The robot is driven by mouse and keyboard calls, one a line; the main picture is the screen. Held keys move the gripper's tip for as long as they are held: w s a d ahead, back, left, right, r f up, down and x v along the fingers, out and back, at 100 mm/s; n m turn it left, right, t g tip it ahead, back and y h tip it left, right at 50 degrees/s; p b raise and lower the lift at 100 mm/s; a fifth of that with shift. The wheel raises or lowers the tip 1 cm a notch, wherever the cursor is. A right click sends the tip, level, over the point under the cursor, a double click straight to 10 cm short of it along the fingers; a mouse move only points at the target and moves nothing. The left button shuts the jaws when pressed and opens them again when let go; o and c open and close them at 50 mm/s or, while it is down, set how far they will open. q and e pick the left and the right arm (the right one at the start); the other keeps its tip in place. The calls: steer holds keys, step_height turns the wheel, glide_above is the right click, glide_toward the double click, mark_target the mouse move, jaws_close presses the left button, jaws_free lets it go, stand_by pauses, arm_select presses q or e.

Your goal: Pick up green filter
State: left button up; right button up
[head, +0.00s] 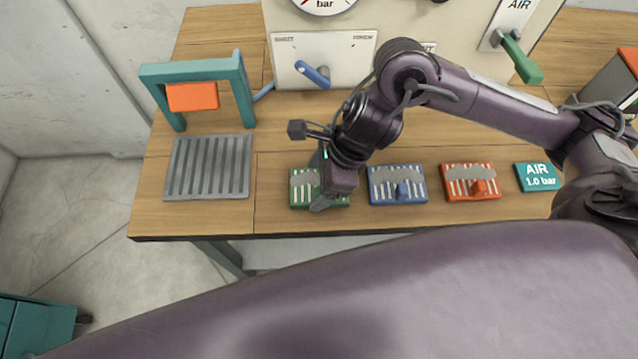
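The green filter (300,196), a green block with pale slats and a grey top part, lies on the wooden bench. My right gripper (321,184) is directly over it, pointing down and covering its middle and right part. The gripper's grey fingers show apart, one towards the back edge of the filter and one at its front edge. The filter's knob is hidden behind the gripper, so contact cannot be seen. My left gripper is not in view.
A blue filter (385,194) and a red filter (460,192) lie in a row to the right, then an AIR 1.0 bar plate (538,177). A grey ribbed tray (180,193) and a teal frame (240,95) with an orange block (192,97) stand left. A blue-handled panel (345,50) is behind.

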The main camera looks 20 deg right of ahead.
steer(key=shift+c, duration=1.2)
